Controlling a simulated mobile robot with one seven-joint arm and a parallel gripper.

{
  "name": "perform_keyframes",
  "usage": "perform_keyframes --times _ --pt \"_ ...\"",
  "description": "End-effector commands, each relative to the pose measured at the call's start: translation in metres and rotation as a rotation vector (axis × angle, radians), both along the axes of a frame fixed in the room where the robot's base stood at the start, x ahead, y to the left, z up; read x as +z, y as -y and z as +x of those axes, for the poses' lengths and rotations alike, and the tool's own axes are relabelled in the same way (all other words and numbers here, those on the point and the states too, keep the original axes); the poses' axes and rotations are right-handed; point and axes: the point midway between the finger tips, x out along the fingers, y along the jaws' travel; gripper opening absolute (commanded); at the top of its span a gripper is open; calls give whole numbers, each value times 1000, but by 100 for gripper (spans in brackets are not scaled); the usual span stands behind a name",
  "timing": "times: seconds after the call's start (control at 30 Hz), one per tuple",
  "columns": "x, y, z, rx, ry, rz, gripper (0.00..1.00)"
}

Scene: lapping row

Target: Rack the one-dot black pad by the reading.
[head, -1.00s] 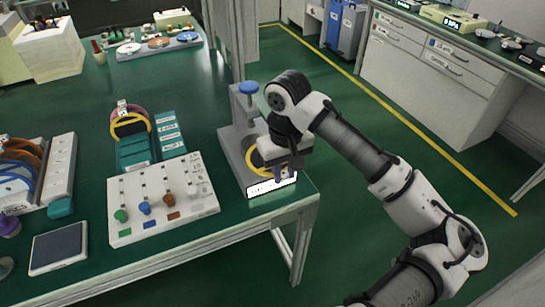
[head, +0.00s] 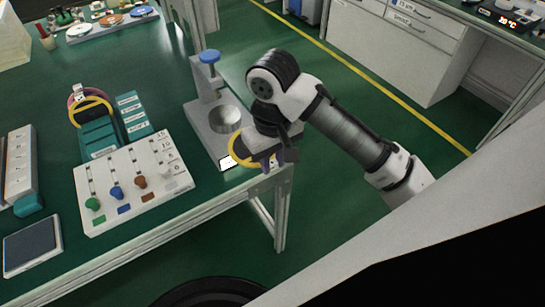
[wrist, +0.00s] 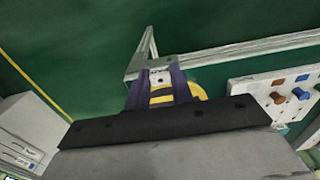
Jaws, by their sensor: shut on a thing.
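My gripper (head: 272,162) is shut on a black pad with a yellow rim (head: 238,149), at the front of the gauge. In the wrist view the yellow-and-black pad (wrist: 162,96) shows between the two dark fingers; its dots cannot be made out. The grey gauge (head: 202,134) has a blue knob on top and a bare round metal seat (head: 225,119). Its lit display (head: 228,163) is partly covered by the pad, and its reading is not legible. A teal stepped rack (head: 101,139) with white labels stands left of the gauge; the label text is too small to read.
At the rack's far end are yellow and purple rings (head: 90,104) with a dotted white tag. A white slider board (head: 135,185) with coloured knobs lies in front of the rack. A dark tablet (head: 32,246) lies at left. Open green table lies behind the gauge.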

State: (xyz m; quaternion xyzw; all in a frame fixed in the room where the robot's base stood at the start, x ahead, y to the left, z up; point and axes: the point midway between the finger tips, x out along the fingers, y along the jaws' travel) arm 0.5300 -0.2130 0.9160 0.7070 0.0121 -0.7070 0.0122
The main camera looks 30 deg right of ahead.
Motion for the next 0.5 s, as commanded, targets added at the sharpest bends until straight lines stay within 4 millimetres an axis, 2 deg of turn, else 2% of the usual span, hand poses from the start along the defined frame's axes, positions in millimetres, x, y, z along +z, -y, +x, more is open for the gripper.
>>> perform_keyframes --times 0.5 --pt "45 0 0 0 0 0 0"
